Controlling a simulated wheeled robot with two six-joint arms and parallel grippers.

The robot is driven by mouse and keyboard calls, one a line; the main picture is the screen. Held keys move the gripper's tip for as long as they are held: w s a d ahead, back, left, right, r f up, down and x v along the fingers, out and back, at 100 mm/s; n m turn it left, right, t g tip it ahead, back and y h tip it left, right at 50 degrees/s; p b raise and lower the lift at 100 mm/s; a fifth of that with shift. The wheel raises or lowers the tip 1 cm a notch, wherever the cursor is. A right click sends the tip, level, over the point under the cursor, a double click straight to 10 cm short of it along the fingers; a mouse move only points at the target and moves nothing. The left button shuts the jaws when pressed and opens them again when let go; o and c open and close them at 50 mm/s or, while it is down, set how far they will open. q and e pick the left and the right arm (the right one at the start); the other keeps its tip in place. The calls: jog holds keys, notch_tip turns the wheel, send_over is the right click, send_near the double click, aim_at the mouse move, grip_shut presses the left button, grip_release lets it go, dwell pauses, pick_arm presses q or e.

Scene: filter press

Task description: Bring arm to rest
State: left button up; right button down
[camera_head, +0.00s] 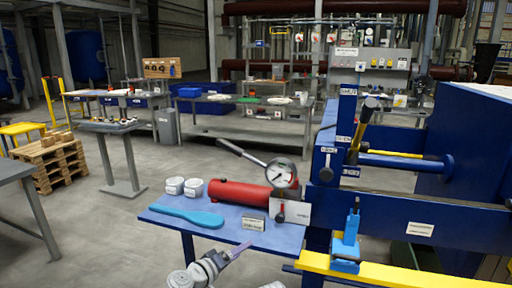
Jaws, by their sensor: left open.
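My left gripper (236,252) is low in the head view, just in front of the near edge of the small blue side table (205,229). Its arm comes up from the bottom edge. The jaws are open and I see nothing held between them. The fingers are small and seen at a slant.
The table carries a light-blue paddle (185,215), two white jars (193,187), a red cylinder (238,195) with a gauge (281,173), and a small label plate (252,224). The blue press frame (430,225) with a yellow rail (400,276) stands right. Open floor (100,240) lies left.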

pick_arm(q)
jog(key=s+a+f+m+g+y, duration=0.1)
jog(key=s+f+m+g+y, duration=0.4)
jog(key=f, duration=0.6)
jog(key=s+a+f+g+y, duration=0.4)
jog(key=s+a+f+g, duration=0.25)
jog(key=s+a, duration=0.35)
jog(key=s+d+m+y, duration=0.1)
jog(key=s+d+m, duration=0.2)
jog(key=s+d, duration=0.5)
notch_tip(320, 180, up, 15)
jog(key=w+d+p, duration=0.1)
jog(key=w+p, duration=0.1)
jog(key=p, duration=1.2)
jog(key=shift+w+d+r+g+p, duration=0.15)
jog(key=shift+d+g+p, duration=0.2)
jog(key=shift+g+p, duration=0.1)
pick_arm(e)
notch_tip(320, 180, up, 15)
jog(key=shift+s+a, duration=0.2)
jog(key=shift+s, duration=0.05)
